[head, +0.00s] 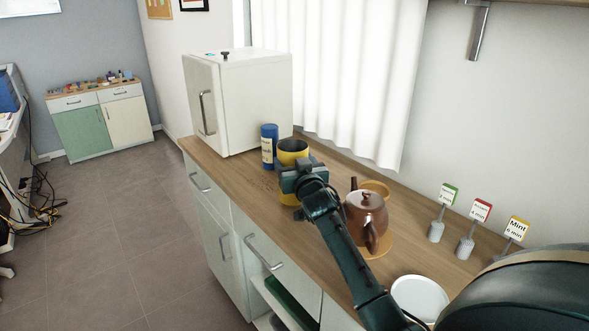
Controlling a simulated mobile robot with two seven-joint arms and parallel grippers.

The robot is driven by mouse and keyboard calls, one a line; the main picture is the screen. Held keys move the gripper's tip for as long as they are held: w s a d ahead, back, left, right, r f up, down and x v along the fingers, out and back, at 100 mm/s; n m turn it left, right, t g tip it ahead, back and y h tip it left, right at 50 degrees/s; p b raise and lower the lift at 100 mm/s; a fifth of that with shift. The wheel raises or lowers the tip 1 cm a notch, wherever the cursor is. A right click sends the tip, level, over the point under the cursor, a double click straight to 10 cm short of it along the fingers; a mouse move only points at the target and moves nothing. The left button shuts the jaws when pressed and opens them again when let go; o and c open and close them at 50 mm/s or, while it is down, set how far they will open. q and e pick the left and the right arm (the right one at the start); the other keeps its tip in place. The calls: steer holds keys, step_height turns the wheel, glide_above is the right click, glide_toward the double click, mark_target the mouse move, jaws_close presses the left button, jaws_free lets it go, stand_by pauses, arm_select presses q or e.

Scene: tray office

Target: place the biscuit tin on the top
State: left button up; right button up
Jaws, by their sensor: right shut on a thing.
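A yellow cylinder with a dark top (293,147), which looks like the biscuit tin, is at the middle of the wooden counter, near the white mini fridge. My right gripper (303,177) reaches in from the lower right and is shut on this tin. The gripper hides the tin's middle; yellow shows above and below it. I cannot tell whether the tin touches the counter. The flat top of the fridge (245,57) stands higher than the tin, with a small dark knob-like thing on it. My left gripper is out of view.
A blue labelled canister (269,148) stands just left of the tin. A brown teapot (366,214) is to the right, near my arm. A white plate (419,298) and several tea signs, including Mint (517,229), are further right. The counter's front left (230,172) is clear.

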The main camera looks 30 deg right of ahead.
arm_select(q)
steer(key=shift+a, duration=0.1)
arm_select(e)
steer(key=shift+f, duration=0.65)
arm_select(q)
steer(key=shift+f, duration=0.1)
arm_select(e)
steer(key=o, duration=1.3)
arm_select(q)
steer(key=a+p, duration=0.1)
steer(key=p, duration=0.2)
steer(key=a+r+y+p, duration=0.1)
steer(key=p, duration=0.2)
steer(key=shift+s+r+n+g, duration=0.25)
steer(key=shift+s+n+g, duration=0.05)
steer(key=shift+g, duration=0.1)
arm_select(e)
steer(key=v, duration=1.2)
steer(key=shift+r, duration=0.1)
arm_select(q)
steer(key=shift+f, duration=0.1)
